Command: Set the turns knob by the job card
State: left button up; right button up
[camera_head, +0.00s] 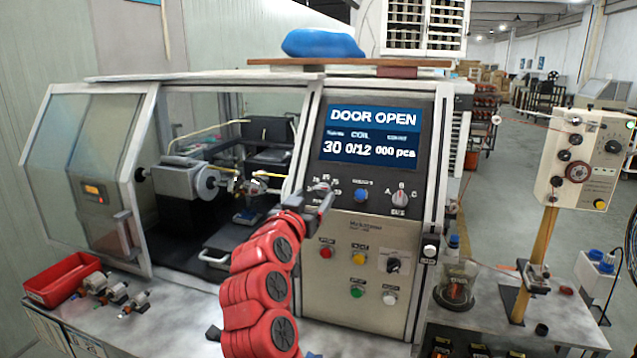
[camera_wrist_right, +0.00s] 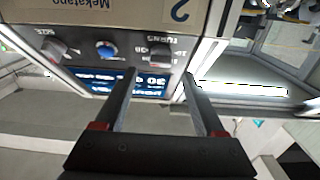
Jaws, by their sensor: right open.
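The dial knob with a ring of numbers (camera_head: 322,187) is on the left of the machine's control panel, under the screen. A blue knob (camera_head: 360,194) and a lettered selector (camera_head: 400,197) sit to its right. The screen (camera_head: 370,135) reads "DOOR OPEN", 30, 0/12 and 000 pcs. My right gripper (camera_head: 322,203) is in front of the left knob and partly covers it. In the right wrist view my right gripper (camera_wrist_right: 158,76) is open and empty, its fingers pointing at the panel, with the knob (camera_wrist_right: 160,50) between and beyond the tips. I cannot make out a job card. My left gripper is out of view.
Coloured buttons (camera_head: 358,257) sit lower on the panel. The winding chamber (camera_head: 205,190) is open at the left. A red bin (camera_head: 62,279) and small armatures (camera_head: 118,296) lie on the bench. A control box on a post (camera_head: 585,160) stands at the right.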

aim_at(321, 190)
jog(key=shift+p+x, duration=0.6)
jog(key=shift+x, duration=1.5)
jog(key=shift+f, duration=0.1)
grip_shut()
